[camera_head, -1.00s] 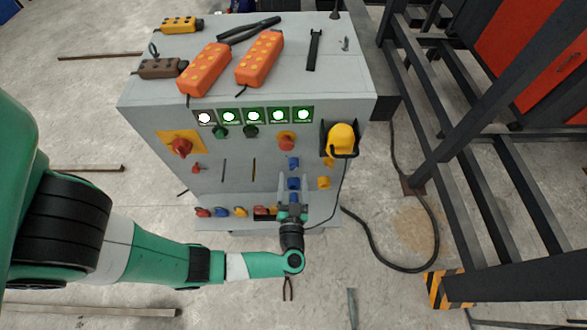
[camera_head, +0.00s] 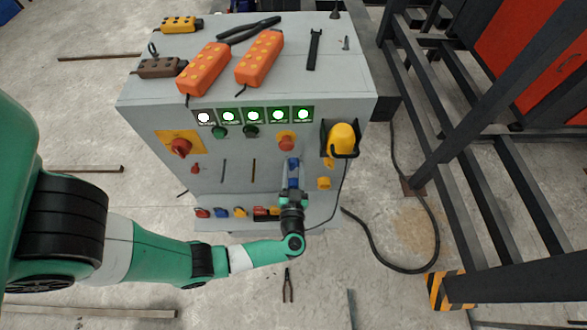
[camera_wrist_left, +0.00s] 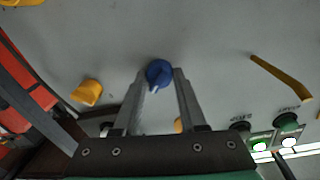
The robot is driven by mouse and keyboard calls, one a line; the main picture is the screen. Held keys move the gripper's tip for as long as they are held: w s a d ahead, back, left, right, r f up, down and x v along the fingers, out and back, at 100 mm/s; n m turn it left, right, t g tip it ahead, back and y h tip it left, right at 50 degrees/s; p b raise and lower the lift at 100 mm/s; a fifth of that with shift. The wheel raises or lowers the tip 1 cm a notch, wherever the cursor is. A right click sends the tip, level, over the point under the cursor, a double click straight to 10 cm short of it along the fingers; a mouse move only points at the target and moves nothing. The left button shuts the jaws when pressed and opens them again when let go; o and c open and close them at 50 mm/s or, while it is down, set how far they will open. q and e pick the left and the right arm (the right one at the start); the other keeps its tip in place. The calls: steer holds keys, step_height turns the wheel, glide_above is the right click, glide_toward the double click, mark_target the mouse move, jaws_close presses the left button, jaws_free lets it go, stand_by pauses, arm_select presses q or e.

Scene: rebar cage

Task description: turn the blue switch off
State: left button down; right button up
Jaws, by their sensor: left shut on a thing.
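The blue switch (camera_head: 293,164) is a small rounded knob on the front of the grey control cabinet (camera_head: 200,150), below a red knob on an orange plate. My left gripper (camera_head: 292,170) reaches up to it from below, in front of the panel. In the left wrist view the two grey fingers of my left gripper (camera_wrist_left: 162,82) are closed on the sides of the blue switch (camera_wrist_left: 159,73), which carries a small white mark. The fingers and wrist hide part of the panel below it. My right gripper is not in view.
A yellow knob (camera_head: 324,183) sits close to the right, and a yellow hard hat (camera_head: 342,138) hangs above it. Lit indicators (camera_head: 254,115) line the panel top. Orange pendants (camera_head: 260,58) lie on the cabinet top. A dark steel frame (camera_head: 450,150) stands at right.

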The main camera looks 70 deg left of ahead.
arm_select(q)
steer(key=shift+n, duration=0.3)
steer(key=n, duration=0.3)
steer(key=shift+n, duration=0.4)
steer(key=n+b, duration=0.2)
steer(key=n, duration=0.5)
steer(key=n+b, duration=0.2)
steer(key=n, duration=0.5)
steer(key=shift+f+g+y+b, duration=0.2)
steer(key=shift+g+y+b, duration=0.1)
steer(key=shift+y, duration=0.1)
steer(key=shift+c, duration=2.3)
jaws_free()
